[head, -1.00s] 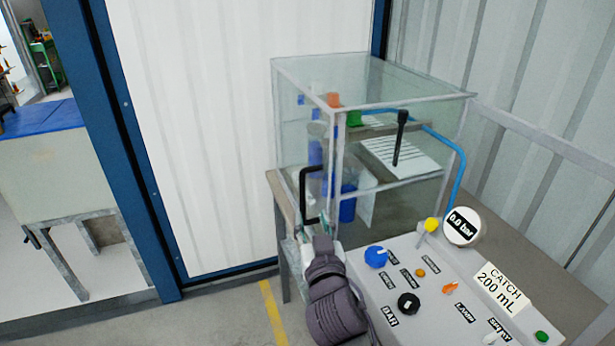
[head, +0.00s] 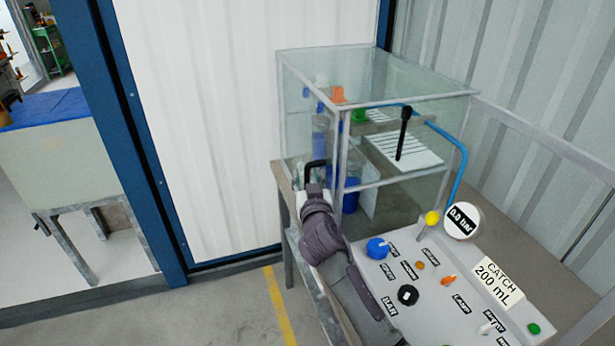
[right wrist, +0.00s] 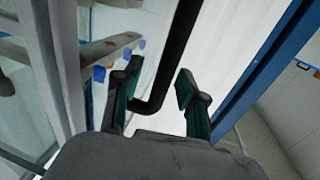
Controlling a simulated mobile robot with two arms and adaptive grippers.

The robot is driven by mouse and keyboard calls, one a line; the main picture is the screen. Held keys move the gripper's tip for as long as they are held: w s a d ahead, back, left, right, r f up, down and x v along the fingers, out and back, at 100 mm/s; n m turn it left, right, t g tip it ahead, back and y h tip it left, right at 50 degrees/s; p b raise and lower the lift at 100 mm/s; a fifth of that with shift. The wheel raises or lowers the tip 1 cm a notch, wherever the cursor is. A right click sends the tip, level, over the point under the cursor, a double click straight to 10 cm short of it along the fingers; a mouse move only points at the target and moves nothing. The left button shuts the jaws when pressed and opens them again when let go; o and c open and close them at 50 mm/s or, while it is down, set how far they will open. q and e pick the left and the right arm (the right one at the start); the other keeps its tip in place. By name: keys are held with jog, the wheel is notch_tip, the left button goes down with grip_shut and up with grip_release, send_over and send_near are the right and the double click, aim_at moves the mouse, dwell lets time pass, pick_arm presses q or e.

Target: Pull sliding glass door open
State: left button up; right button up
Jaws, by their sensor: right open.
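The glass case (head: 400,82) with a pale metal frame stands on a bench against the corrugated wall. Its black door handle (head: 314,166) is on the left glass face, mostly hidden behind my right gripper (head: 305,184). In the right wrist view the handle (right wrist: 178,55) runs down from the top and bends left at its lower end, between the two fingers of my right gripper (right wrist: 155,92). The fingers are open, with a gap to the handle's right; whether the left finger touches it I cannot tell. My left gripper is not in view.
A control panel (head: 440,275) with knobs, a 0.0 bar gauge (head: 462,221) and a "CATCH 200 mL" label (head: 497,283) lies right of my right arm. Coloured items stand inside the case. A blue door frame (head: 125,130) and yellow floor line (head: 279,305) are left.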

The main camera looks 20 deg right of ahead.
grip_shut()
jog(key=shift+s+f, duration=0.1)
dwell(0.4)
